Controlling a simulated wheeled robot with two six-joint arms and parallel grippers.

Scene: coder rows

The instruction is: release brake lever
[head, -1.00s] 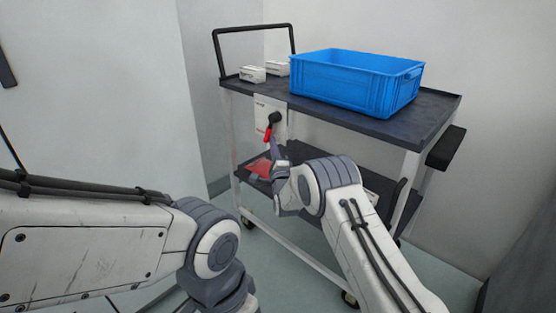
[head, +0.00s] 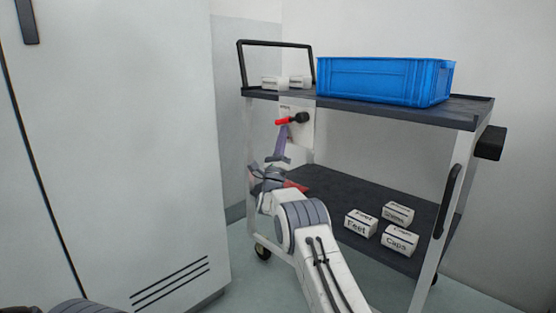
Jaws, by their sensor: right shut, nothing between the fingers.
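The brake lever (head: 282,121) has a red handle and a black hub (head: 301,118) on a white plate (head: 297,133) at the cart's left end. Its red handle lies nearly level, pointing left from the hub. My right gripper (head: 283,129) is shut with nothing between its fingers. Its tips are just below the red handle; I cannot tell whether they touch it. My left gripper is out of view.
The cart has a dark top shelf (head: 390,105) carrying a blue crate (head: 385,82) and two small white boxes. Several labelled white boxes (head: 362,224) sit on the lower shelf. A pale cabinet (head: 130,150) stands at the left.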

